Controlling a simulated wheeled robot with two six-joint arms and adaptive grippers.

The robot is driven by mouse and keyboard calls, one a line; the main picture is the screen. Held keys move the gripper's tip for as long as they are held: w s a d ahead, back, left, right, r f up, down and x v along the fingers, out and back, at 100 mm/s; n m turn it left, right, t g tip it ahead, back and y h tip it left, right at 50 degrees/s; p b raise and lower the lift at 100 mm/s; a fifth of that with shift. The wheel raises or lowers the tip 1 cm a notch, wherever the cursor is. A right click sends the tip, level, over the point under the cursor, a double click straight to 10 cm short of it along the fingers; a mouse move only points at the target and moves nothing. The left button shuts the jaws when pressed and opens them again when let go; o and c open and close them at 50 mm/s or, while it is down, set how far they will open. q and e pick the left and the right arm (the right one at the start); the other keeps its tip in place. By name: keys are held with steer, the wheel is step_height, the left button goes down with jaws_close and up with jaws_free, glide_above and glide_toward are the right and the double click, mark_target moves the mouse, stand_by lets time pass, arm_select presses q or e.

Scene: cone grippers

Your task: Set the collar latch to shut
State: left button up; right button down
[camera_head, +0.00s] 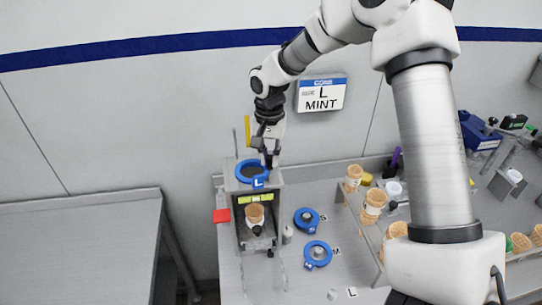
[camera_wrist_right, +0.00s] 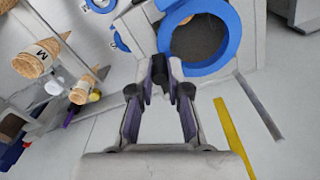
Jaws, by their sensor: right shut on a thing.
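A blue collar ring (camera_head: 241,166) with a white-on-blue L tag (camera_head: 258,183) sits on top of a grey box-shaped stand (camera_head: 276,205). It also shows in the right wrist view (camera_wrist_right: 228,55), around a dark round opening. The collar latch (camera_wrist_right: 160,68) is a small dark piece beside the ring, mostly hidden between the fingers. My right gripper (camera_head: 268,152) reaches down to the stand's back right corner. In the wrist view its fingers (camera_wrist_right: 163,80) are closed on the latch beside the ring. I cannot tell the latch's exact position. My left gripper is out of view.
A cone (camera_head: 255,213) stands inside the stand. Two loose blue rings (camera_head: 307,219) (camera_head: 318,254) lie to its right. A rack with several cones (camera_head: 372,204) is farther right. A wall sign (camera_head: 321,94) reads L MINT. A red block (camera_head: 221,215) is at the stand's left.

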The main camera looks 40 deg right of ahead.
mark_target(269, 157)
steer(key=shift+s+f, duration=0.1)
steer(key=shift+f, duration=0.05)
steer(key=c, duration=1.2)
jaws_free()
steer(key=shift+o, duration=0.3)
steer(key=shift+w, duration=0.2)
step_height(269, 157, up, 12)
